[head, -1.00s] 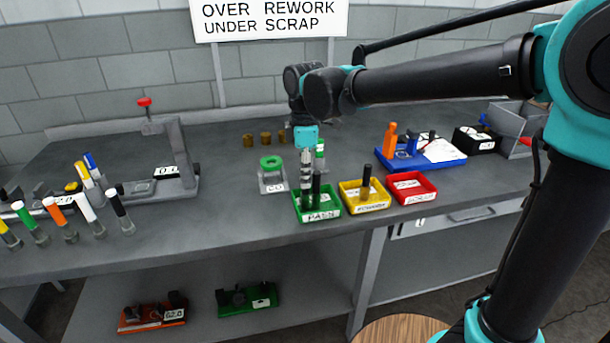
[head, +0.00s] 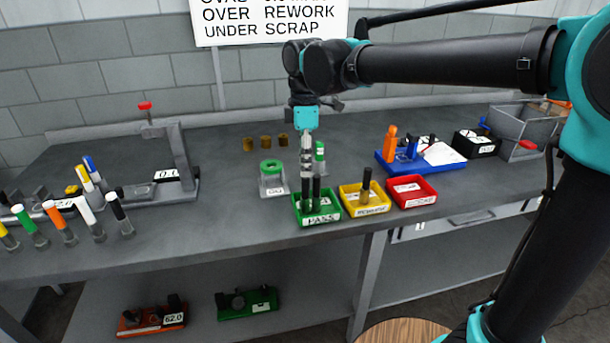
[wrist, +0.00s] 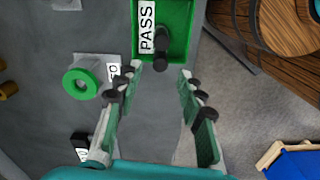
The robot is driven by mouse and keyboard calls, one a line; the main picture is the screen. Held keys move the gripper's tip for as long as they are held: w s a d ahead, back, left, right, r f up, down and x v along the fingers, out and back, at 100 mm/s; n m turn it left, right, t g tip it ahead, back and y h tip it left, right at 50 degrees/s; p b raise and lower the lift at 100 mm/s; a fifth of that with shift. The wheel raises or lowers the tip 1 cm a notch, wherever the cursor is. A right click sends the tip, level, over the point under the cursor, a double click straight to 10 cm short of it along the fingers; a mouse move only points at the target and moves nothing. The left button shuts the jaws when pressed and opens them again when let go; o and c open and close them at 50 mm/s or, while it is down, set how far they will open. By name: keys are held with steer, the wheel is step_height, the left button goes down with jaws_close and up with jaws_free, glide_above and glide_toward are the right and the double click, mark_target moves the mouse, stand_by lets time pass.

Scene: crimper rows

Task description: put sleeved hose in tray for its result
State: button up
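My gripper (head: 308,176) points down over the green PASS tray (head: 335,206). In the wrist view its two fingers are spread apart, and my gripper (wrist: 161,70) is open. Two dark hose pieces stand in the green tray in the head view, a right one (head: 317,188) and a left one (head: 308,196) just under the fingers. In the wrist view one dark hose top (wrist: 161,62) shows between the fingertips, with no finger visibly touching it. The yellow REWORK tray (head: 382,203) holds one dark-and-brass piece (head: 366,186). The red SCRAP tray (head: 413,189) looks empty.
A green-ringed gauge stand (head: 272,178) is just left of the tray, with a green-topped piece (head: 320,155) behind. Brass pieces (head: 265,142) stand farther back. A blue tray (head: 440,160) is at right. Several coloured markers (head: 88,215) and a clamp fixture (head: 175,160) are at left.

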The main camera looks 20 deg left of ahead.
step_height(320, 180, up, 7)
steer(key=shift+f, duration=0.2)
steer(key=shift+s, duration=0.1)
stand_by(0.4)
